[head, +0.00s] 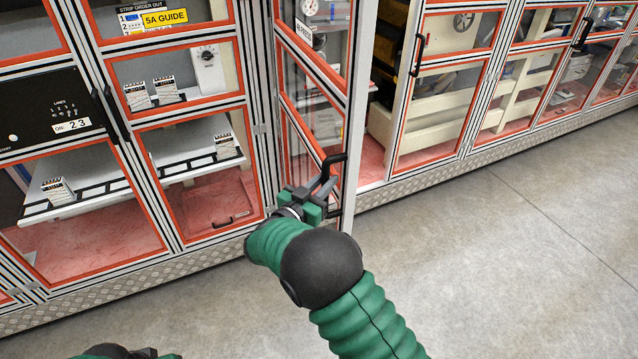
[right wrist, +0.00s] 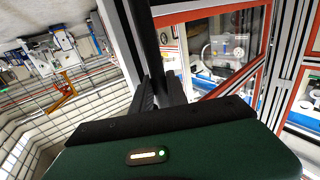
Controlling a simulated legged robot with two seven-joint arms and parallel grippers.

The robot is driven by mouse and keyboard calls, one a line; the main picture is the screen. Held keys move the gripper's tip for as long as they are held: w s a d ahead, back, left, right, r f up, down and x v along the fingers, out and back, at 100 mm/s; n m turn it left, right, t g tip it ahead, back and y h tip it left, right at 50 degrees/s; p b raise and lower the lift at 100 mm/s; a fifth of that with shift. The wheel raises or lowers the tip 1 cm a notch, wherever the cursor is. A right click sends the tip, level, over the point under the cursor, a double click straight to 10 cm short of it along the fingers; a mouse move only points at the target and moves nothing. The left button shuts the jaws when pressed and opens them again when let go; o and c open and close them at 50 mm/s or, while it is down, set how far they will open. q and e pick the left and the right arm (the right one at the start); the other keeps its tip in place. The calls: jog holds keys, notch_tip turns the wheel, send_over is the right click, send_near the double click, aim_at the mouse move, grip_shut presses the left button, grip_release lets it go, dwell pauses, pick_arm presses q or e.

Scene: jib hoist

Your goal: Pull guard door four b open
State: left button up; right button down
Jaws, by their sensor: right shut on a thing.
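A guard door (head: 351,75) with a pale metal frame, red-edged clear panels and a black handle (head: 333,163) stands swung outward in the head view. Its free edge is away from the cabinet row, with an opening to its right. A number four b is not readable on it. My right gripper (head: 322,190) is shut on the handle at the lower part of the door. In the right wrist view the fingers (right wrist: 158,90) close around the dark upright handle bar (right wrist: 146,45). The fingers hide part of the handle.
Closed guard doors with black handles stand on the left (head: 110,115) and right (head: 417,55). A treadplate kick strip (head: 420,185) runs along their foot. The concrete floor (head: 500,270) is clear at the front right.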

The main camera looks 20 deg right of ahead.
pick_arm(q)
jog(key=shift+d+r, duration=0.15)
jog(key=shift+d, duration=0.2)
pick_arm(e)
jog(key=shift+w+a+r, duration=0.1)
jog(key=shift+r, duration=0.1)
jog(key=c, duration=1.6)
grip_release()
jog(key=shift+c, duration=0.2)
pick_arm(q)
jog(key=shift+a, duration=0.35)
pick_arm(e)
jog(key=shift+o, duration=0.2)
jog(key=shift+a+f, duration=0.15)
jog(key=shift+a, duration=0.15)
pick_arm(q)
jog(key=shift+d, duration=0.1)
pick_arm(e)
jog(key=shift+d, duration=0.1)
jog(key=shift+d, duration=0.1)
